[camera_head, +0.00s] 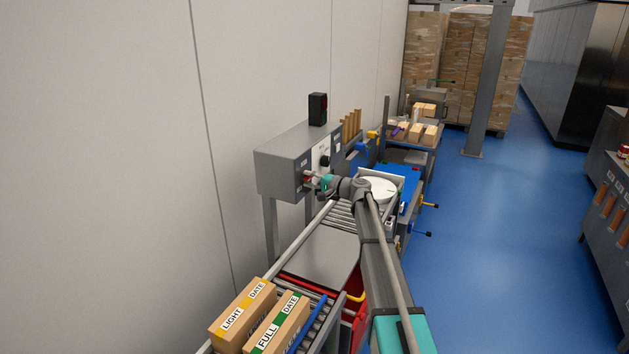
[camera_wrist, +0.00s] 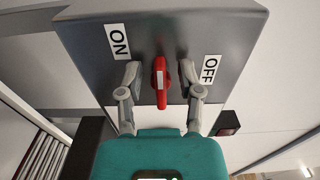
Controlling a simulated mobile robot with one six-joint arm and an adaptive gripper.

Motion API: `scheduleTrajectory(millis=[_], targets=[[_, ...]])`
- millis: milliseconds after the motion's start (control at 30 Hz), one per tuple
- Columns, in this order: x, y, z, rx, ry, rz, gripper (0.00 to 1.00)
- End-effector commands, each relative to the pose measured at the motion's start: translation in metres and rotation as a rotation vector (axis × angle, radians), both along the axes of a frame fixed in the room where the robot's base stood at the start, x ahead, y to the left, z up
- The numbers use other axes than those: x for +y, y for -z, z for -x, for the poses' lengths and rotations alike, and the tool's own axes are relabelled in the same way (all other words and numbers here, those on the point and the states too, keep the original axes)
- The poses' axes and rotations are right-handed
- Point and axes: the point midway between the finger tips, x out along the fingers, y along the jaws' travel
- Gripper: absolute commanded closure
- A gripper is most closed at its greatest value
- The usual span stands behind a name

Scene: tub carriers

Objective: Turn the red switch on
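The red switch (camera_wrist: 160,88) is on the face of a grey control box (camera_wrist: 85,50). Its handle lies along the picture's vertical, between an ON label (camera_wrist: 118,41) on the left and an OFF label (camera_wrist: 211,68) on the right. My gripper (camera_wrist: 160,71) is open, with one finger on each side of the handle. A gap shows between each finger and the handle. In the head view, the box (camera_head: 278,172) stands against the wall and my gripper (camera_head: 312,180) is at its near face. The switch is mostly hidden there.
A roller conveyor (camera_head: 342,214) runs below the box. Cartons marked LIGHT (camera_head: 240,312) and FULL (camera_head: 276,328) stand at the near end. The blue floor (camera_head: 480,240) on the right is clear.

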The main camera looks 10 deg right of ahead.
Motion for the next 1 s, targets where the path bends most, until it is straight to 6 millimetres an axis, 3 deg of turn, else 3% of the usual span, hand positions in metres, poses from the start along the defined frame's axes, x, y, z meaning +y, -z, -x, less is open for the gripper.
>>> scheduleTrajectory(millis=[567, 1000], targets=[[-0.013, 0.001, 0.012, 0.001, 0.0, 0.002, 0.51], [-0.066, 0.001, 0.051, 0.001, 0.002, 0.002, 0.51]])
